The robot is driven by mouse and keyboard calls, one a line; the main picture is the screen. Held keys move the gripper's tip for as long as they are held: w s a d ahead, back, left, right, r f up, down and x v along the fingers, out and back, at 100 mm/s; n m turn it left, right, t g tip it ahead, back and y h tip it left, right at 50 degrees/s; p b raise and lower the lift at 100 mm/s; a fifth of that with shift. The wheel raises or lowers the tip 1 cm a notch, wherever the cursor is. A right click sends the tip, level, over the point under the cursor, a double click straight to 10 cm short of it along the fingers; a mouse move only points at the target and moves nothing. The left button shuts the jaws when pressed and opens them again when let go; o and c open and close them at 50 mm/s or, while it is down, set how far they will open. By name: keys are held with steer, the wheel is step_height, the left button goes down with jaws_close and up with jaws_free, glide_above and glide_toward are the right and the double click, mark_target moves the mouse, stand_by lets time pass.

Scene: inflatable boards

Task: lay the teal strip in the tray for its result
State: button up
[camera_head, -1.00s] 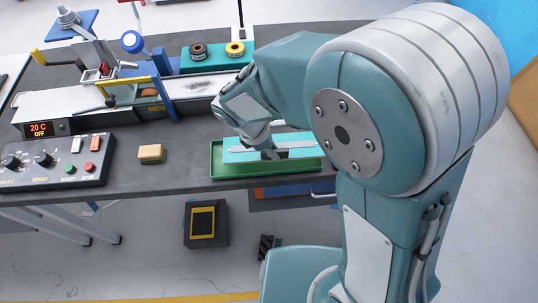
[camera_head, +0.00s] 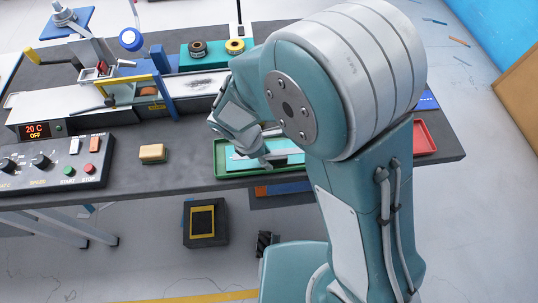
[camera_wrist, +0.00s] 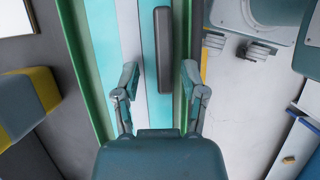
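The teal strip (camera_head: 290,158), with a pale lengthwise band, lies within the green tray (camera_head: 219,160) at the front edge of the bench. It also shows in the wrist view (camera_wrist: 103,35), between the tray's green rims, with a dark grey bar (camera_wrist: 163,50) along it. My gripper (camera_wrist: 160,78) is open over the strip and tray, its fingers apart on both sides of the bar and touching nothing that I can make out. In the head view my gripper (camera_head: 262,160) is partly hidden by my arm, which also covers the tray's right end.
A yellow block (camera_head: 152,153) and a control panel (camera_head: 55,160) stand left of the tray. A laminator-like machine (camera_head: 140,95) and a teal holder with rolls (camera_head: 215,60) are behind. A red tray (camera_head: 425,138) is at the right. A dark box (camera_head: 205,222) stands on the floor.

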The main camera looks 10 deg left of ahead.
steer(key=shift+a, duration=0.15)
steer(key=shift+d, duration=0.55)
steer(key=shift+a+r, duration=0.1)
